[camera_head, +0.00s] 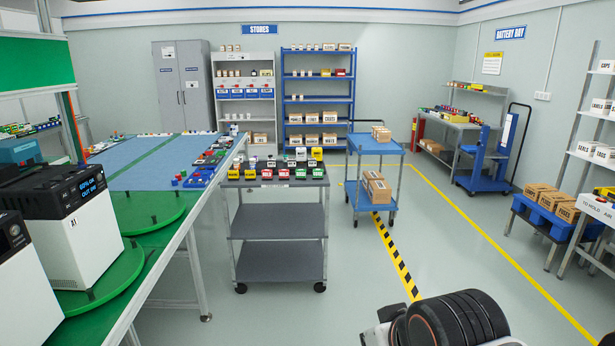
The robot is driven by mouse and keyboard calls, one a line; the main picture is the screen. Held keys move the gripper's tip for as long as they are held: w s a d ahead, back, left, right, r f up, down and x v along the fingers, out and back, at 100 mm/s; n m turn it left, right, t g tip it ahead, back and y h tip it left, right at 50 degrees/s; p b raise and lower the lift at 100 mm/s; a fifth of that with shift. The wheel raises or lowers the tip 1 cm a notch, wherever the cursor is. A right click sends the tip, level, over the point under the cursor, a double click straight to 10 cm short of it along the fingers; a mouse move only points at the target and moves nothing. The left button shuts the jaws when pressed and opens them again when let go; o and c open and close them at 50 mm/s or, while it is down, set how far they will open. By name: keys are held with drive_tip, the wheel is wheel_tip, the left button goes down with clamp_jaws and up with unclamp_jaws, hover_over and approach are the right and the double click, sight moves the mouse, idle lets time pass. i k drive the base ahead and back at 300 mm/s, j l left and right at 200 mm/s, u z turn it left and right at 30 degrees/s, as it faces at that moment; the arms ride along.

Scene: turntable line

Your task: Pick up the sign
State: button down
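Several signs show, and I cannot tell which one the task means. A white sign reading "TO HOLD AIR" (593,207) is at the front of a bench at the far right. A blue "STORES" sign (263,29) and a blue "BATTERY BAY" sign (510,33) are high on the walls. A yellow-topped notice (492,63) is on the wall below the latter. Small black and white labels (315,154) stand among coloured blocks on the grey cart. My arm shows at the bottom right, but my gripper is out of view.
The grey cart (278,222) stands ahead, right of the green-topped bench (135,275). A blue trolley (376,150) with boxes is behind it. A blue pallet stand (545,214) with boxes is at right. The floor (440,240) between is clear.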

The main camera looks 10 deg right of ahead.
sight(267, 174)
drive_tip(key=i+l, duration=0.3)
drive_tip(key=i, duration=0.15)
drive_tip(key=i+l, duration=0.3)
drive_tip(key=i, duration=0.2)
drive_tip(key=i+l+z, duration=0.1)
drive_tip(key=i+l, duration=0.15)
drive_tip(key=i, duration=0.2)
drive_tip(key=i+l, duration=0.25)
drive_tip(key=i, duration=0.2)
drive_tip(key=i+l+z, duration=0.1)
drive_tip(key=i+l, duration=0.2)
drive_tip(key=i, duration=0.2)
drive_tip(key=i+l, duration=0.2)
drive_tip(key=i, duration=0.25)
